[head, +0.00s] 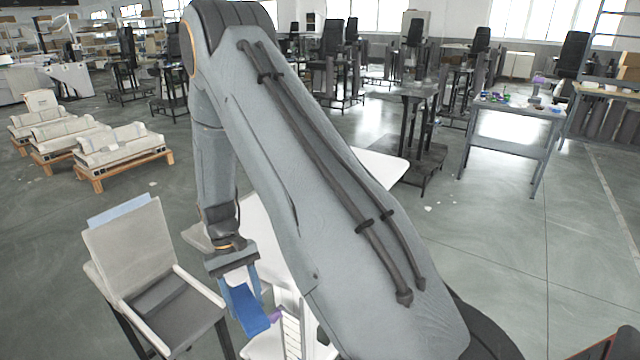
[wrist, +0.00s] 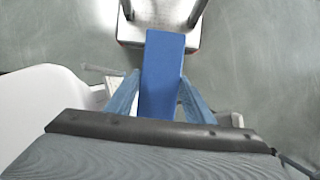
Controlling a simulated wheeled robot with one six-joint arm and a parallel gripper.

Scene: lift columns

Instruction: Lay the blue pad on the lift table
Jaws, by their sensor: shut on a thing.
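The blue pad (head: 247,309) hangs from my gripper (head: 240,283) in the head view, tilted downward. In the wrist view the pad (wrist: 162,75) shows as a long blue block between the two light-blue fingers (wrist: 160,98), which are shut on it. A white tabletop (head: 384,163), which looks like the lift table, lies behind my arm, and my arm hides much of it. The pad is apart from its visible top. A white rounded surface (wrist: 38,108) shows at the left of the wrist view; I cannot tell if it is the same table.
A chair-like unit (head: 132,250) with a grey seat and white rails stands left of my gripper. Pallets with wrapped loads (head: 120,150) stand farther left. A workbench (head: 515,110) with small items stands at the right. The floor at right is mostly clear.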

